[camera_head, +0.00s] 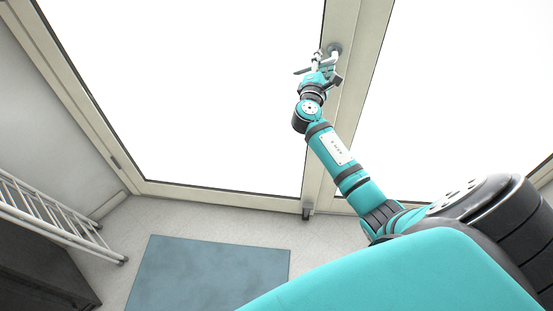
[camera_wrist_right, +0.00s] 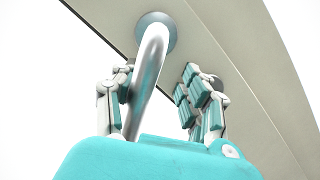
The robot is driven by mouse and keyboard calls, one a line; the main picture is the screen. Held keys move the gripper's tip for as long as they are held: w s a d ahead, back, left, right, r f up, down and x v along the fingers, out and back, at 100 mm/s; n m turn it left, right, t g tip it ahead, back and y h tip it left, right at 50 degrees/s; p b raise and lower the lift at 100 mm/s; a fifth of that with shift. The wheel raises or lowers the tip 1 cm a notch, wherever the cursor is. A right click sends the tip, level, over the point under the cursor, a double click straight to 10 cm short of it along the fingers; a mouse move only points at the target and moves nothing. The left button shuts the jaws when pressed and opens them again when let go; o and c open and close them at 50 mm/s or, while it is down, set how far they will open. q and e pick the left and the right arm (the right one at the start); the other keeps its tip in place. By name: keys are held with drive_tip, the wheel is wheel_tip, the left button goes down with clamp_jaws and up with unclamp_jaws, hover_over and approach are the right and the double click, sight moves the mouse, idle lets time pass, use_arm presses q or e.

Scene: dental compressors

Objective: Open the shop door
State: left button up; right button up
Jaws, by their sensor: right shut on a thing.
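The shop door (camera_head: 180,90) is a large bright glass leaf in a cream frame, in the upper left of the head view. Its bottom edge looks roughly in line with the neighbouring frame, and I see no clear gap. The metal door handle (camera_head: 335,49) is on the cream upright at the top centre. My right gripper (camera_head: 322,64) is at this handle, shut on it. In the right wrist view the bent silver handle (camera_wrist_right: 151,62) runs down between the fingers of my right gripper (camera_wrist_right: 158,98), close against the left finger. My left gripper is not in view.
A blue-grey mat (camera_head: 205,272) lies on the pale floor before the door. A white metal rack (camera_head: 60,220) and a dark cabinet (camera_head: 40,270) stand at the left. Another glass panel (camera_head: 460,90) is on the right. The floor by the door looks clear.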

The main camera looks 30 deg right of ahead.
drive_tip(key=s+a+r+m+g+b, duration=0.1)
drive_tip(key=s+a+r+m+b, duration=0.15)
drive_tip(key=s+a+m, duration=0.65)
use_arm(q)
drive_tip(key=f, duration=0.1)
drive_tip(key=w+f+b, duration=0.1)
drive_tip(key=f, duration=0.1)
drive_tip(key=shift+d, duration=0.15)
use_arm(e)
drive_tip(key=a+f+n+y, duration=0.2)
drive_tip(key=a+f+y, duration=0.2)
drive_tip(key=f, duration=1)
drive_tip(key=w+a+f+n+g+y, duration=0.1)
drive_tip(key=a+f+n+y, duration=0.2)
drive_tip(key=a+f, duration=0.5)
wheel_tip(320, 180, down, 7)
drive_tip(key=shift+r+n+y, duration=0.15)
drive_tip(key=shift+n+y, duration=0.15)
drive_tip(key=shift+y, duration=0.2)
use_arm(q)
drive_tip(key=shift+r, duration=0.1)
use_arm(e)
drive_tip(key=shift+w+a, duration=0.1)
